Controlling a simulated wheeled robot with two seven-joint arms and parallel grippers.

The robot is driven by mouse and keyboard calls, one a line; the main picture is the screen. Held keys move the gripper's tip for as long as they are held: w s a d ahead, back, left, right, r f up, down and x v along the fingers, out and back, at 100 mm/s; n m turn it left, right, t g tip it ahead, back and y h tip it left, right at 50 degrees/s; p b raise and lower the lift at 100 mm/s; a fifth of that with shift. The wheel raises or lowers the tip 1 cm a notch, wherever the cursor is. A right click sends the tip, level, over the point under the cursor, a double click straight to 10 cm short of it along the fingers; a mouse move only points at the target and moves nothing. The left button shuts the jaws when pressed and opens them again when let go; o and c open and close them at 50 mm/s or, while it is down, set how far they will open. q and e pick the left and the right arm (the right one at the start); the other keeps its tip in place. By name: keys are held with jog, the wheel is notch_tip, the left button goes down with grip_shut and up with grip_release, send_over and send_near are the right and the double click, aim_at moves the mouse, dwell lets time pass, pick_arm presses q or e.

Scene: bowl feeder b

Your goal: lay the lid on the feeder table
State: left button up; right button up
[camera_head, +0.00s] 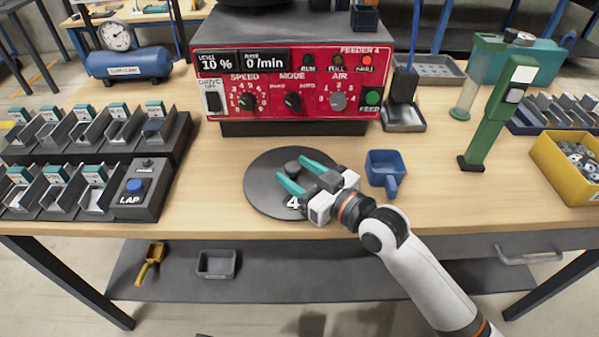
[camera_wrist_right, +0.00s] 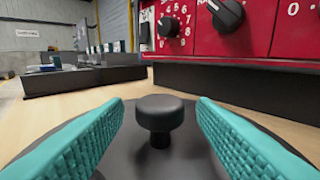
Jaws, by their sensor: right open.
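The lid (camera_head: 265,203) is a dark grey disc with a black knob (camera_head: 292,167) in its middle. It lies flat on the wooden feeder table (camera_head: 225,158), in front of the red control panel. My right gripper (camera_head: 297,174) is open, with its teal fingers low over the lid and apart. In the right wrist view the lid's knob (camera_wrist_right: 160,115) stands between the two fingers, a little beyond their tips, with a visible gap on each side. The lid also fills the lower part of that view (camera_wrist_right: 160,163). My left gripper does not show.
The red feeder control box (camera_head: 290,90) stands close behind the lid. A blue scoop (camera_head: 384,170) lies just right of my gripper. A green post (camera_head: 497,115) and a yellow bin (camera_head: 565,165) stand further right. Sorting bins and a LAP button box (camera_head: 140,188) are at left.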

jog(key=shift+r, duration=0.15)
jog(key=v, duration=1.2)
jog(key=shift+p, duration=0.3)
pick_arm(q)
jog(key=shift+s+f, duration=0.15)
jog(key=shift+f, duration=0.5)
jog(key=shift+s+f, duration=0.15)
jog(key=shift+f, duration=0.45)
